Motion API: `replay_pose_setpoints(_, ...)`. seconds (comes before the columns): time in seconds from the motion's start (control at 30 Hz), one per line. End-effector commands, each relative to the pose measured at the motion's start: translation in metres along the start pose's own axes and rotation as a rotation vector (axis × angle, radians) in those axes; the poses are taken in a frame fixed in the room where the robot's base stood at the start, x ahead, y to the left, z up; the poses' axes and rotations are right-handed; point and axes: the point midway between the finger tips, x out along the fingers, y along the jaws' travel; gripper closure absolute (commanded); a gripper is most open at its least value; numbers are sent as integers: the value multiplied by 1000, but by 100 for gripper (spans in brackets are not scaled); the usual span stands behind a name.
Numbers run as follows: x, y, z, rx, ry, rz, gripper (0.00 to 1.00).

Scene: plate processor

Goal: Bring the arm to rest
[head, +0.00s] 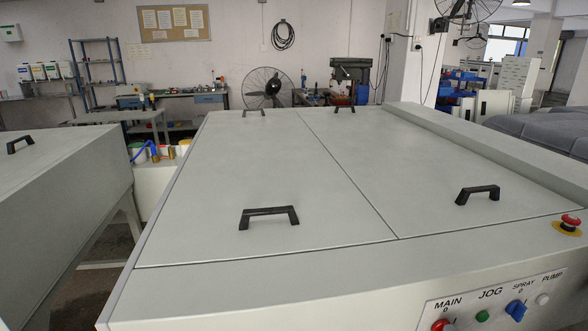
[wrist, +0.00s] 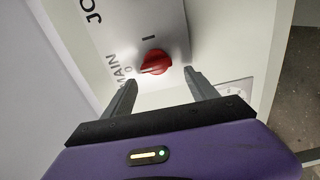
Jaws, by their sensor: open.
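In the wrist view my gripper (wrist: 160,84) is open. Its two dark fingers are apart and nothing is between them. A red MAIN knob (wrist: 156,62) on a pale control panel lies just beyond the fingertips, near the gap between them. I cannot tell whether the fingertips touch it. In the head view the same red knob (head: 440,325) shows at the bottom edge, partly cut off. My gripper and arm do not show in the head view.
The plate processor (head: 230,170) has two closed lids with black handles (head: 269,216). Its panel (head: 465,309) also holds a green JOG button (head: 482,316), a blue SPRAY knob (head: 516,310) and a white PUMP button (head: 542,299). A red emergency stop (head: 571,222) is above. Another machine (head: 65,180) stands left.

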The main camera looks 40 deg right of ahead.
Motion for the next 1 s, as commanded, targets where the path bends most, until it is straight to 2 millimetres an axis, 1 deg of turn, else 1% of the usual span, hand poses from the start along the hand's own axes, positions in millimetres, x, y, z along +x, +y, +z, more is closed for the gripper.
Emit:
replay_pose_setpoints(0.27, -15, -2, -35, 141, 65, -32, 33)
replay_pose_setpoints(0.37, -25, -2, -54, 223, 99, -55, 33)
replay_pose_setpoints(0.47, -38, -2, -79, 335, 140, -89, 33)
replay_pose_setpoints(0.57, -57, 0, -106, 473, 182, -137, 33)
replay_pose_setpoints(0.67, -83, 3, -139, 656, 222, -214, 33)
replay_pose_setpoints(0.7, -97, 5, -154, 746, 236, -255, 33)
replay_pose_setpoints(0.77, -119, 10, -176, 892, 251, -326, 33)
replay_pose_setpoints(0.8, -134, 14, -188, 987, 253, -375, 33)
replay_pose_setpoints(0.9, -163, 25, -212, 1188, 241, -481, 33)
replay_pose_setpoints(1.0, -183, 33, -225, 1327, 217, -557, 33)
